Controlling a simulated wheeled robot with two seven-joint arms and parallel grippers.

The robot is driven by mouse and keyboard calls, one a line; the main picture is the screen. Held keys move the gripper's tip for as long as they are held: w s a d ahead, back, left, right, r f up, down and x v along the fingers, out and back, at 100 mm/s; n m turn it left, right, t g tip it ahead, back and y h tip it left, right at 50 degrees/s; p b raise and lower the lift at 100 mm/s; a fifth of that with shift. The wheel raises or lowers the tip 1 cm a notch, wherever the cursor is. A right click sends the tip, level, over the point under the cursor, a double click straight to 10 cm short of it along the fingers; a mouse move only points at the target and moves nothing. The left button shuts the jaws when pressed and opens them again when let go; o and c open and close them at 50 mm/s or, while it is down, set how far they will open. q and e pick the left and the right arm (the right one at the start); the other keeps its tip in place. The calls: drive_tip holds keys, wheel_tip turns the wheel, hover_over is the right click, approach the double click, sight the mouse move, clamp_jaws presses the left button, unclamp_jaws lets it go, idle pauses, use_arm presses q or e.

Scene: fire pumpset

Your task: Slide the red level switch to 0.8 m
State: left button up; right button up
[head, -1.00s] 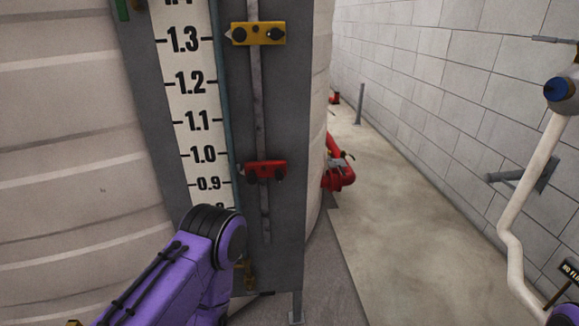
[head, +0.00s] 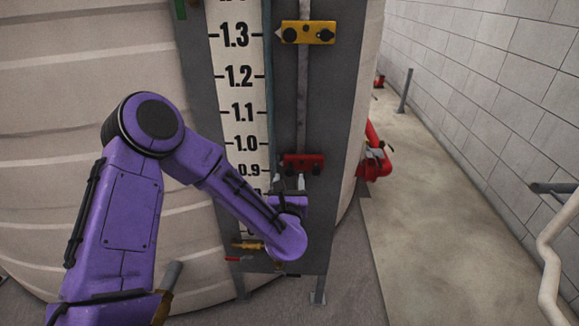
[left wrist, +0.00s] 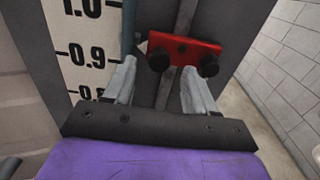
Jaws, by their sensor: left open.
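The red level switch (head: 303,163) is a small red block with dark knobs on a vertical rail beside the white level scale (head: 243,112). Its left end sits between the 1.0 and 0.9 marks. In the left wrist view the red switch (left wrist: 186,46) shows just past the fingertips. My left gripper (head: 288,182) is open just below the switch, its pale fingers pointing up toward it. In the left wrist view the fingers (left wrist: 158,75) are apart with nothing between them, and the right finger lies close to the switch; contact cannot be told. My right gripper is out of view.
A yellow switch (head: 308,33) sits higher on the same rail, near 1.3. Red pipework (head: 374,160) stands beyond the panel. The concrete walkway (head: 440,210) to the right is clear.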

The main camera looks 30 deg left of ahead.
sight(289, 172)
use_arm(q)
drive_tip(key=p+x, duration=0.1)
drive_tip(key=x, duration=0.4)
drive_tip(key=shift+w+a, duration=0.15)
drive_tip(key=shift+w, duration=0.2)
clamp_jaws()
wheel_tip(289, 172, down, 16)
drive_tip(key=b, duration=1.6)
drive_tip(key=shift+r, duration=0.2)
unclamp_jaws()
drive_tip(key=shift+s+r, duration=0.1)
